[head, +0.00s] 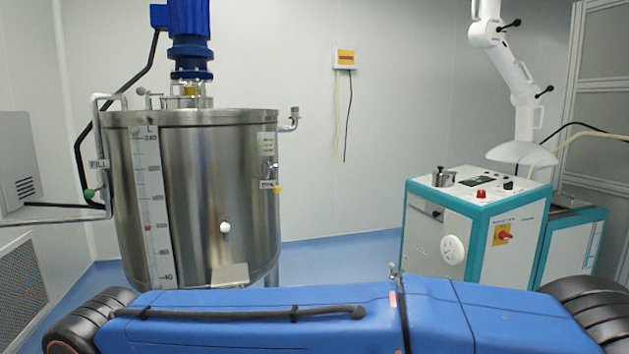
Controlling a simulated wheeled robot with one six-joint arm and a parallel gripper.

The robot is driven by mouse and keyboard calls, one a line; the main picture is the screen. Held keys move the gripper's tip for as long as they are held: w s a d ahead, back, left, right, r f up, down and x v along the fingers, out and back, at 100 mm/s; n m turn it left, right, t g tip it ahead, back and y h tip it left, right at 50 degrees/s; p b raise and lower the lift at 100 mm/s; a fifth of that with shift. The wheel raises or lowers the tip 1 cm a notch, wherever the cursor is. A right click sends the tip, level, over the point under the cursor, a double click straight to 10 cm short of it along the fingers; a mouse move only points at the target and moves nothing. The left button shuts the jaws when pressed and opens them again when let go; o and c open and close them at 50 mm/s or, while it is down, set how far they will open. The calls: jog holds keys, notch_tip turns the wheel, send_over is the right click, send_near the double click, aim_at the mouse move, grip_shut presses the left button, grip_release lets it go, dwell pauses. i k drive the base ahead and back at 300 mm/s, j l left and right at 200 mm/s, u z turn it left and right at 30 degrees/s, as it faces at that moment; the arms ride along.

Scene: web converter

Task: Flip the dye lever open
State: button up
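A large stainless steel tank (190,205) stands at the left with a level scale on its front. On its right side is a small label (267,185), too small to read for certain. My gripper is not in view; a blue part of my own body crosses the bottom.
A white knob (225,228) sticks out of the tank front. A blue motor (189,30) rises above the tank. A teal and white cabinet (475,235) stands at the right under a white extraction arm (524,110). Blue floor (335,262) shows clear between tank and cabinet.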

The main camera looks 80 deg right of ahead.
aim_at(278, 190)
jog(key=k+j+z, duration=0.1)
jog(key=z, duration=1.95)
jog(key=i, duration=0.3)
